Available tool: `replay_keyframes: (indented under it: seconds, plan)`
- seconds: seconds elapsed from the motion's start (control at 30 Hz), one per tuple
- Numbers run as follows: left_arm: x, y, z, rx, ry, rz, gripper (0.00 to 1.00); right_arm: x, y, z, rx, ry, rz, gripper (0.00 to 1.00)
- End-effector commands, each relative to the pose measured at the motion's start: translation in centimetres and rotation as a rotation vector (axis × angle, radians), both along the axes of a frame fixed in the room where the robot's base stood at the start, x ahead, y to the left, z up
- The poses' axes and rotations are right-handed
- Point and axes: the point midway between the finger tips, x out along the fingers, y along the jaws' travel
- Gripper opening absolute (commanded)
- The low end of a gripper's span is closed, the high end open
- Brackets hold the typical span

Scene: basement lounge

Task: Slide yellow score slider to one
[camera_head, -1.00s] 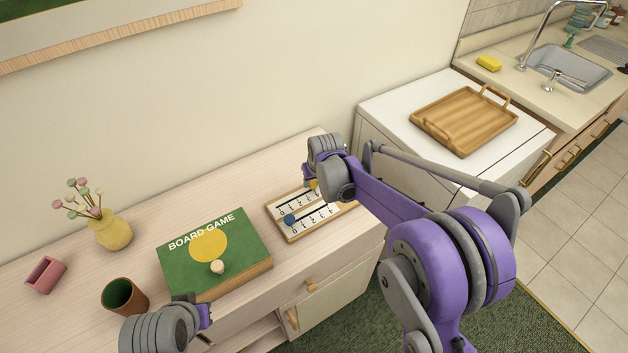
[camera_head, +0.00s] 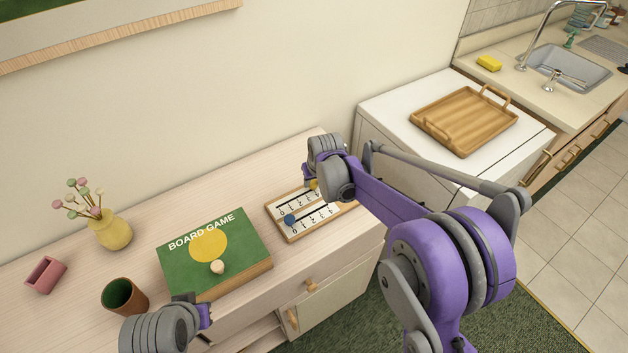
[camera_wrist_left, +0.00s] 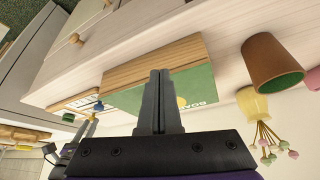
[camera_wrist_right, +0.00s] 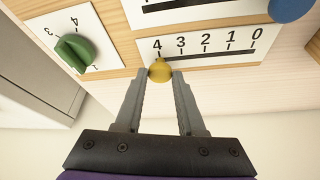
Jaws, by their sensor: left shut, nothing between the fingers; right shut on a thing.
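The wooden scoreboard (camera_head: 281,232) lies on the cabinet, with two slotted white scales marked 0 to 4. The yellow slider knob (camera_wrist_right: 160,70) is at the 4 end of its scale in the right wrist view; in the head view only a bit of it (camera_head: 313,184) shows beside my gripper. My right gripper (camera_wrist_right: 161,76) is shut on the yellow knob, one fingertip on each side. The blue slider knob (camera_head: 290,219) sits near 0 on the other scale. My left gripper (camera_wrist_left: 159,75) is shut and empty, near the green board game box (camera_wrist_left: 190,85).
A green dial knob (camera_wrist_right: 75,50) is on the scoreboard beyond the 4 end. The game box (camera_head: 180,262), a brown cup (camera_head: 125,296), a yellow vase (camera_head: 110,232) and a pink holder (camera_head: 46,274) stand left. A wooden tray (camera_head: 463,120) rests on the white unit at right.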

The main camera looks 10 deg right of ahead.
Motion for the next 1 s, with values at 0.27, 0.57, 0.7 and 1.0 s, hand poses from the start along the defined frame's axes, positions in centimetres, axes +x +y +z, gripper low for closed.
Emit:
replay_keyframes:
  seconds: [0.27, 0.57, 0.7, 1.0]
  plan:
    - [0.0, 0.0, 0.0, 0.0, 0.0, 0.0, 0.0, 0.0, 0.0, 0.0, 0.0, 0.0, 0.0, 0.0]
    - [-0.1, 0.0, -0.2, 0.0, 0.001, 0.0, 0.0, -0.3, 0.8, 0.0, 0.001, 0.0, 0.003, 0.0]
    - [-0.3, 0.0, -0.8, 0.0, 0.005, 0.0, 0.0, -1.5, 3.8, -0.1, 0.002, 0.001, 0.006, 0.0]
    - [-0.5, 0.0, -1.5, 0.0, 0.009, 0.0, 0.0, -3.4, 8.3, 0.0, 0.0, 0.0, 0.002, 0.0]
